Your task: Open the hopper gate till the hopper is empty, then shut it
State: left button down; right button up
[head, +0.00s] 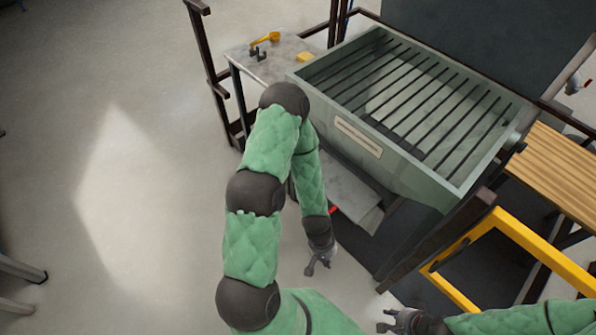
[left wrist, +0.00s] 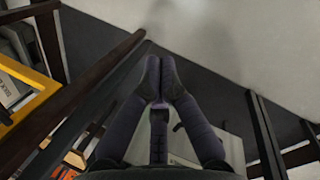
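The hopper (head: 470,178) is a pale green-grey bin with dark bars across its top and a label on its front. Between the bars I see only grey-green surfaces and a lighter patch; I cannot tell whether material lies inside. A grey metal plate (head: 352,192) juts out below its front, with a small red part (head: 333,210) beside my left forearm. The gate itself is not clearly visible. My left gripper (head: 317,266) hangs below and in front of the hopper, touching nothing; its fingers meet at the tips in the left wrist view (left wrist: 160,62). My right gripper (head: 382,320) is open and empty at the bottom edge.
A yellow frame (head: 520,235) and dark beams stand at the right. A small table (head: 285,62) at the back left bears a yellow scoop (head: 268,38) and a yellow block (head: 305,57).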

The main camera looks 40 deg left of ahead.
pick_arm(q)
jog(key=w+a+r+n+t+y+p, duration=0.1)
jog(key=a+r+n+t, duration=0.25)
jog(key=a+n, duration=0.6)
jog(key=w+a+r+n+t+y+p, duration=0.1)
jog(key=w+a+r+n+t, duration=0.2)
jog(key=a+n, duration=0.65)
jog(key=a+r+n+t+p, duration=0.1)
jog(key=a+r+n+t, duration=0.35)
jog(key=a, duration=0.75)
jog(key=w+f+n+g+b, duration=0.1)
jog(key=w+f+n+b, duration=0.2)
jog(key=w+f, duration=0.3)
jog(key=shift+w+d+f+g+y+b, duration=0.35)
jog(key=shift+w+b, duration=0.55)
jog(key=shift+w, duration=1.8)
